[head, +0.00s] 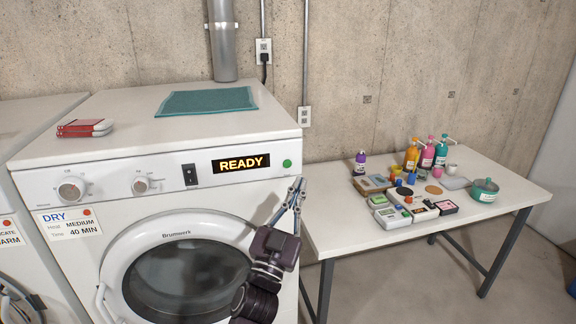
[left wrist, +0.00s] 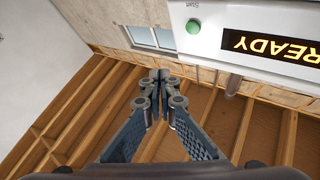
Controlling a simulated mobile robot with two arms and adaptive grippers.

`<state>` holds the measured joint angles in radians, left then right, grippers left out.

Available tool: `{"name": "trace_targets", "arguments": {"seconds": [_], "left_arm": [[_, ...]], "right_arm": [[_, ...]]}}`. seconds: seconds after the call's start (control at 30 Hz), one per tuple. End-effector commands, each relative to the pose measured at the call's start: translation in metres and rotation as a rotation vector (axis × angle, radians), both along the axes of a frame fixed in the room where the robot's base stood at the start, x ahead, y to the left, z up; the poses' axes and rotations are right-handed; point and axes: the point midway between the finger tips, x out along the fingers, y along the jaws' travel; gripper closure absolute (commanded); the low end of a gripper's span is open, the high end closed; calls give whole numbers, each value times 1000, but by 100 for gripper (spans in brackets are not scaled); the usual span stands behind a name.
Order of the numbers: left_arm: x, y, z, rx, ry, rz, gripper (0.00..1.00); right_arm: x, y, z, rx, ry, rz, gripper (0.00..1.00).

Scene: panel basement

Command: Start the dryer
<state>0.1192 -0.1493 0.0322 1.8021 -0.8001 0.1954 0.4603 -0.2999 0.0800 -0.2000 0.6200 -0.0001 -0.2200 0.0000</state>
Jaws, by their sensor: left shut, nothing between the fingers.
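The white dryer (head: 215,205) has its round door closed, and its display (head: 240,163) reads READY. A green round button (head: 287,164) sits right of the display; it also shows in the left wrist view (left wrist: 193,26), under the word Start. Two knobs, a left one (head: 72,188) and a right one (head: 140,184), and a dark rocker switch (head: 190,174) are on the panel. My left gripper (head: 298,183) is shut and empty, just below and right of the green button. Its closed fingertips (left wrist: 161,76) show apart from the button in the left wrist view. My right gripper is not in view.
A label (head: 70,222) on the dryer reads DRY, heat MEDIUM, time 40 MIN. A teal cloth (head: 206,101) and a red-and-white item (head: 85,128) lie on top. A white table (head: 350,232) with bottles and boxes stands at the right. Another white machine (head: 28,125) stands at the left.

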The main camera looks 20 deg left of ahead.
Motion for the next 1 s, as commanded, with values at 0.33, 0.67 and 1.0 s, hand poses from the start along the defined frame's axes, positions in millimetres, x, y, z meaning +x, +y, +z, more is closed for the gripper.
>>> {"name": "trace_targets", "arguments": {"seconds": [0.33,0.67,1.0], "left_arm": [[41,28,-1,2,0,1,100],[59,40,0,0,1,0,100],[60,41,0,-1,1,1,100]], "right_arm": [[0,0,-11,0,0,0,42],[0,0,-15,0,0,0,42],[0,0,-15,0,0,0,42]]}}
